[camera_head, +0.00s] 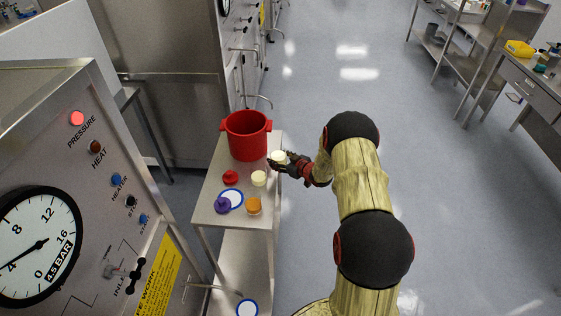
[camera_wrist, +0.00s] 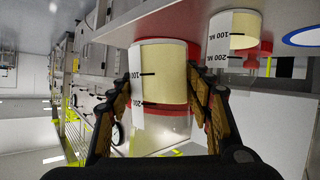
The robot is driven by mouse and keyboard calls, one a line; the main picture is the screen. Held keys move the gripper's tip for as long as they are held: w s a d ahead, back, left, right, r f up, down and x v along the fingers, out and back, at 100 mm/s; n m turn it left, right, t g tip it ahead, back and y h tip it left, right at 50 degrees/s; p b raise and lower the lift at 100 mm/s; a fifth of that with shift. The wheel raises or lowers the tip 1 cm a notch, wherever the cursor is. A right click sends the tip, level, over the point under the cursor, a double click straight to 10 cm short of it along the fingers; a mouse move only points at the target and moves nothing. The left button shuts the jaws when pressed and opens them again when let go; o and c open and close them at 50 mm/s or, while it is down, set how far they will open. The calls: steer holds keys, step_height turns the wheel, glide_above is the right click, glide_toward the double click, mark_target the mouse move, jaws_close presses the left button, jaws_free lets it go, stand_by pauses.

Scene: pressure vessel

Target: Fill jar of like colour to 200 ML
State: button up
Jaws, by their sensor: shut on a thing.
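My gripper (camera_head: 279,164) is at the right edge of a metal cart, beside the red pot. It is shut around a jar with cream contents (camera_head: 279,156). In the wrist view, which looks upside down, this held jar (camera_wrist: 165,75) sits between both fingers (camera_wrist: 160,118). Its white label shows marks for 100 and 200, and the cream reaches about the 200 mark. A second cream jar (camera_head: 259,178) stands on the cart; it also shows in the wrist view (camera_wrist: 236,28), its cream between the 100 and 200 marks. An orange jar (camera_head: 253,205) stands nearer me.
A large red pot (camera_head: 247,137) stands at the back of the cart (camera_head: 263,222). A red item (camera_head: 230,177), a purple item (camera_head: 222,205) and a blue-rimmed disc (camera_head: 232,198) crowd its left side. A gauge panel (camera_head: 95,190) is at left.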

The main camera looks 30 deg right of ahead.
mark_target(272, 157)
steer(key=shift+n+h, duration=0.7)
steer(key=shift+n, duration=0.1)
steer(key=shift+a+r+b, duration=0.1)
steer(key=shift+a+r, duration=0.15)
steer(key=shift+r, duration=0.55)
steer(key=shift+a+r+b, duration=0.1)
steer(key=shift+a+r, duration=0.1)
steer(key=shift+r, duration=0.55)
steer(key=shift+a+r+b, duration=0.1)
steer(key=shift+a+r, duration=0.15)
steer(key=shift+r, duration=0.55)
steer(key=shift+w+a+r+n+h+b, duration=0.1)
steer(key=shift+a+r+n+h+b, duration=0.35)
steer(key=shift+b, duration=1.4)
steer(key=shift+w+a+r+n+h+b, duration=0.1)
steer(key=shift+a+r+n+h+b, duration=0.3)
steer(key=shift+b, duration=1.45)
steer(key=shift+a+f+n+h+b, duration=0.35)
steer(key=shift+n+b, duration=0.2)
steer(key=shift+b, duration=1.85)
